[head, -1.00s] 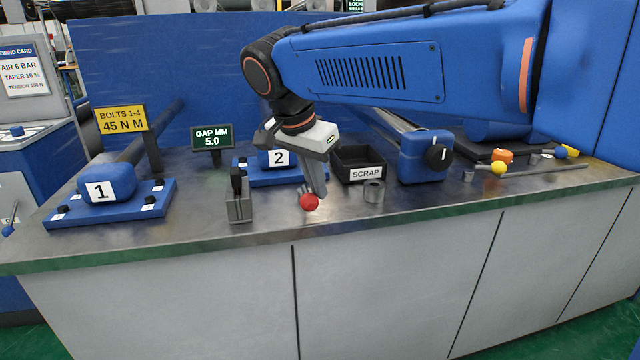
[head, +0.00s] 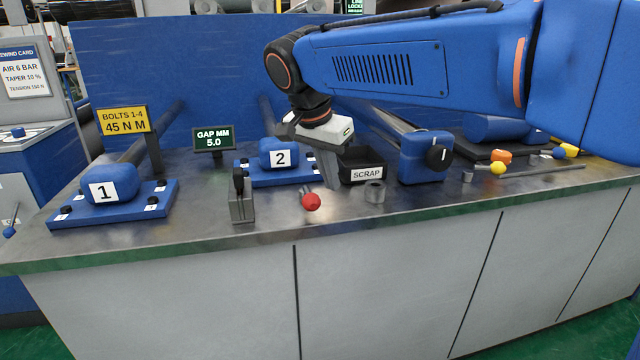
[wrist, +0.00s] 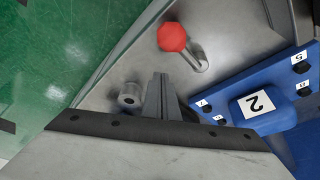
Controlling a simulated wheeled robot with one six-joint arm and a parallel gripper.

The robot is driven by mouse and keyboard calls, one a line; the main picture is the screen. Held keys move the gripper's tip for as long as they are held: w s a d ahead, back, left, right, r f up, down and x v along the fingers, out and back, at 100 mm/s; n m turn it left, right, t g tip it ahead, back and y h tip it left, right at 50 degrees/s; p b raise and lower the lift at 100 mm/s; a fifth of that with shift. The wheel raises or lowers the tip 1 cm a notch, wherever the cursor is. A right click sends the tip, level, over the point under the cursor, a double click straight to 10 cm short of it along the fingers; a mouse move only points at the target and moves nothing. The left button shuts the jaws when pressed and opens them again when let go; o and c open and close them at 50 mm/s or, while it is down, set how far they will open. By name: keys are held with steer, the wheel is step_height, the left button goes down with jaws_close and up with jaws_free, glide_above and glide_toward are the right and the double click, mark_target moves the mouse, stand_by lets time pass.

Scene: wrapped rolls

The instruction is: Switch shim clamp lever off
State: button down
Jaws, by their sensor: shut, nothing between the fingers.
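A lever with a red ball knob (head: 311,202) and a short grey stem stands near the front edge of the bench. The red knob also shows in the wrist view (wrist: 171,37), with its stem slanting down to the right. No label on it is readable. My gripper (head: 328,180) is behind and slightly right of the knob, apart from it and above the bench. In the wrist view its fingers (wrist: 160,78) are together and empty, with the red knob beyond the tips.
A grey block with a black handle (head: 241,205) stands left of the lever. Blue block 2 (head: 280,155) is behind; block 1 (head: 104,188) is far left. Bench between is clear.

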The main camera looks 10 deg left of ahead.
steer(key=v, duration=1)
steer(key=shift+w, duration=0.2)
steer(key=shift+d, duration=0.15)
